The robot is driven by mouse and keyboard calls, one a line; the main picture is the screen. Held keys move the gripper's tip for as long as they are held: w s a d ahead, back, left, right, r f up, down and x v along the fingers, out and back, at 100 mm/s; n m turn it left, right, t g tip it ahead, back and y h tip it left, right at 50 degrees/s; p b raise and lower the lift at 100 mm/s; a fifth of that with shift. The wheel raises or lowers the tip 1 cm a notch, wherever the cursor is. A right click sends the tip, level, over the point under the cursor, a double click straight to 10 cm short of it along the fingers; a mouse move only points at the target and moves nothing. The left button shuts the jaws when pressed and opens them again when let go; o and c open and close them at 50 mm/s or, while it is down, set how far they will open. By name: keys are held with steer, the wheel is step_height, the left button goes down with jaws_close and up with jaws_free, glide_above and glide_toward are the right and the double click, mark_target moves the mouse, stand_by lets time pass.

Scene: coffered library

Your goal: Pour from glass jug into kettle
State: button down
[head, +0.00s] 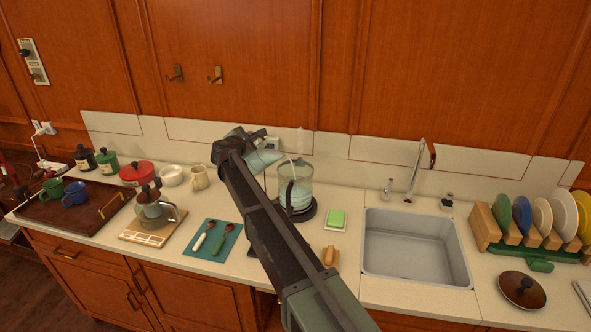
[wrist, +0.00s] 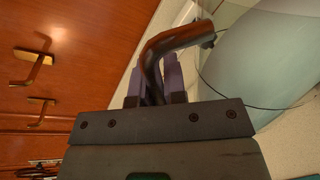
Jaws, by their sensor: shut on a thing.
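The glass jug (head: 262,159) is held tilted well over on its side, mouth to the right, with pale blue liquid in it. My gripper (wrist: 158,88) is shut on its dark curved handle (wrist: 178,38); in the wrist view, the jug's clear wall and pale liquid (wrist: 270,55) fill the right side. The glass kettle (head: 298,187) stands upright on a dark base on the counter, just right of and below the jug, and holds pale liquid. A thin pale streak runs from the jug's mouth towards the kettle's open top. My arm hides part of the jug and gripper in the head view.
A sink (head: 415,247) with a tap and a dish rack (head: 520,228) are to the right. A green sponge (head: 337,218) lies near the kettle. A teal mat (head: 213,240) with spoons, a coffee pot (head: 155,208) and a mug (head: 200,177) are to the left.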

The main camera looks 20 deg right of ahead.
mark_target(255, 133)
steer(key=shift+s+d+r+m+y+p, duration=0.2)
steer(key=shift+d+m+y+p, duration=0.1)
steer(key=shift+m, duration=0.2)
stand_by(0.8)
steer(key=shift+s+d+r+m+p, duration=0.1)
steer(key=shift+d+r+m+p, duration=0.2)
steer(key=shift+r+p, duration=0.2)
steer(key=shift+s+d+r+m+p, duration=0.1)
steer(key=shift+d+r+m+p, duration=0.1)
steer(key=shift+r+m+p, duration=0.3)
stand_by(1.7)
steer(key=shift+d+f+y, duration=0.1)
steer(key=shift+d+y, duration=0.05)
steer(key=shift+y, duration=0.15)
stand_by(0.9)
